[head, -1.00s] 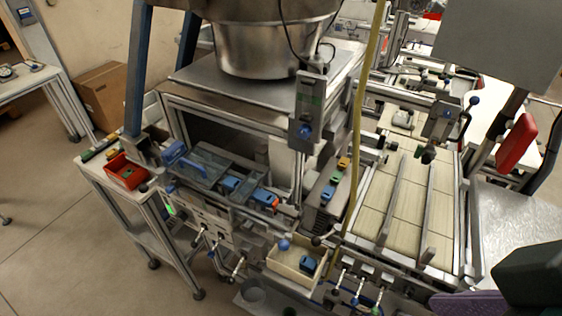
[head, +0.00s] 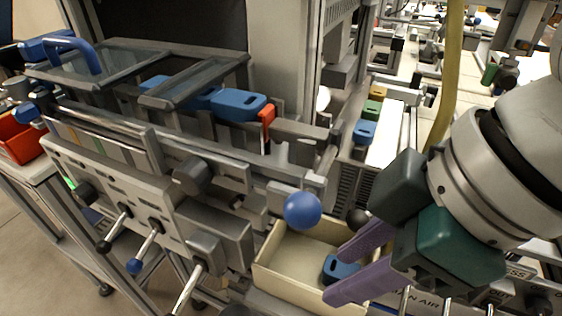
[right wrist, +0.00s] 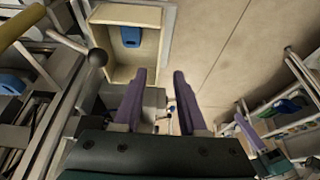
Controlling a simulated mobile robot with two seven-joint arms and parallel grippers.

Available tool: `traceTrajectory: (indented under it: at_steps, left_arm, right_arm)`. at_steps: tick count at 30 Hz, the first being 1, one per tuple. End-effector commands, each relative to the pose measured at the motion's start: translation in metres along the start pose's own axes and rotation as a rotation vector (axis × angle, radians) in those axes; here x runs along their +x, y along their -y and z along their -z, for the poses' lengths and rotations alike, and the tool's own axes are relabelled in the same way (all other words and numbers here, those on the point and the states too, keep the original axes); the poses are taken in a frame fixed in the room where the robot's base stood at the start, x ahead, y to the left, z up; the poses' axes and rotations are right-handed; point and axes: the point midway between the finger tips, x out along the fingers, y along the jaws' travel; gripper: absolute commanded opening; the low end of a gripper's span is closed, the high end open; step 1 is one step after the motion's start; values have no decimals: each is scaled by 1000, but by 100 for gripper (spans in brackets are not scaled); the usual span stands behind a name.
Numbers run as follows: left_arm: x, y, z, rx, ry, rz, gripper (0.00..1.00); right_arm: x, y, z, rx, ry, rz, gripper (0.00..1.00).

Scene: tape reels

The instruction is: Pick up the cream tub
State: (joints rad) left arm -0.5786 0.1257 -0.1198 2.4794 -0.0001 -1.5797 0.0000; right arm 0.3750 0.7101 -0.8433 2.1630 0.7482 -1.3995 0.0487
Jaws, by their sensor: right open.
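The cream tub (head: 280,284) is an open rectangular box at the front of the machine, below a blue ball knob. A blue reel (head: 340,269) lies inside it. The right wrist view shows the tub (right wrist: 125,14) at the upper left with the blue reel (right wrist: 131,37) in it. My right gripper (head: 345,272) has purple fingers, spread open and empty. In the head view its fingers overlap the tub's right side and hide part of it. In the right wrist view the tub lies ahead and left of the fingertips (right wrist: 160,75).
The blue ball knob (head: 302,210) hangs close over the tub's back left. A control panel (head: 150,215) with several levers is to the left. Blue reels (head: 238,104) sit in a rack above. A red bin (head: 20,137) is at the far left.

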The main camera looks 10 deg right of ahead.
Motion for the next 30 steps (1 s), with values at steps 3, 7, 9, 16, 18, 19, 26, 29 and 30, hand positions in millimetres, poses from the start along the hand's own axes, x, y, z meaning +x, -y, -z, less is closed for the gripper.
traceTrajectory:
  at_steps: [3, 7, 9, 16, 18, 19, 26, 29, 30]
  left_arm:
    - [5, 0, -2, 0, 0, 0, 0]
    - [7, 0, -3, 0, 0, 0, 0]
    - [8, 0, -3, 0, 1, 0, 0]
    - [12, -1, -4, -2, 0, -3, 0]
    - [15, -2, -5, -4, 0, -4, 0]
    - [16, -2, -5, -5, 0, -5, 0]
    - [16, -4, -5, -10, -1, -8, 0]
    - [16, -4, -5, -10, 0, -8, 0]
    - [16, -4, -5, -10, 0, -8, 0]
  right_arm:
    - [19, 0, -1, 2, 3, 3, 41]
    - [37, 0, 0, 2, 2, 2, 41]
    - [42, 0, 0, 1, 3, 1, 41]
    - [72, -2, 2, 1, 2, 2, 41]
    - [83, -2, 2, 0, 2, 2, 41]
    - [87, -2, 2, 0, 2, 1, 41]
    - [96, -3, 2, -1, 1, -2, 41]
    - [96, -3, 2, -1, 1, -2, 41]
    - [96, -3, 2, -1, 1, -1, 39]
